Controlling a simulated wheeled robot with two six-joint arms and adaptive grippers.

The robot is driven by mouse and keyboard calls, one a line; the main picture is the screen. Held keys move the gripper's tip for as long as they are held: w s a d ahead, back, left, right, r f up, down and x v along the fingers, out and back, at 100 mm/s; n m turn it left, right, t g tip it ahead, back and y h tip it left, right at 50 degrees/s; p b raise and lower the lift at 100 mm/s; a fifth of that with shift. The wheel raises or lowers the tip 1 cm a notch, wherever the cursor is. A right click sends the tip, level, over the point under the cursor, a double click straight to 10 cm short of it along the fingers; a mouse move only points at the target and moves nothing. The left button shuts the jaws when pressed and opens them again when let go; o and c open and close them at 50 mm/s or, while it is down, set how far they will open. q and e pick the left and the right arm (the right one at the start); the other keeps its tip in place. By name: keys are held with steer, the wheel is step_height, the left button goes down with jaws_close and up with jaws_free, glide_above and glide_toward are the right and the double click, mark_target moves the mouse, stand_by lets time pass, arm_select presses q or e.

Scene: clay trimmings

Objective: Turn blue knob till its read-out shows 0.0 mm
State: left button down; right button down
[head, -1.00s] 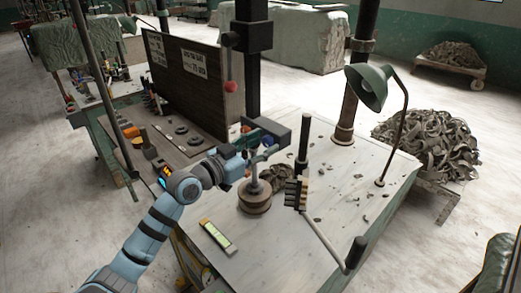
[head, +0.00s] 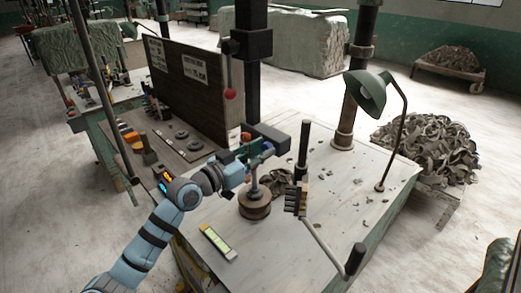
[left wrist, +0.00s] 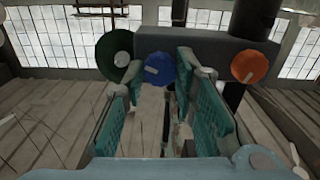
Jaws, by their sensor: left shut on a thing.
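The blue knob (left wrist: 160,70) is in the middle of the left wrist view, on the face of a dark box (left wrist: 205,46). The same box (head: 270,134) shows in the head view above the table. My left gripper (left wrist: 158,78) has its teal fingers on both sides of the blue knob and is shut on it. In the head view the left gripper (head: 260,154) reaches to the box's near side and covers the knob. A pale mark shows on the knob's face. I cannot read any read-out. My right gripper is not in view.
A green knob (left wrist: 115,53) is left of the blue one and an orange knob (left wrist: 249,66) is right. A round brown block (head: 254,206) stands below the box. A crank handle (head: 355,259), lamp (head: 367,93) and yellow-edged panel (head: 217,242) are on the table.

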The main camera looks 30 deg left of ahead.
arm_select(q)
steer(key=n+p, duration=0.2)
steer(key=n, duration=0.3)
steer(key=shift+r, duration=0.15)
steer(key=shift+n+p, duration=0.75)
steer(key=shift+n, duration=0.85)
steer(key=c, duration=1.3)
jaws_free()
steer(key=shift+a, duration=0.1)
steer(key=v, duration=0.7)
steer(key=shift+s, duration=0.3)
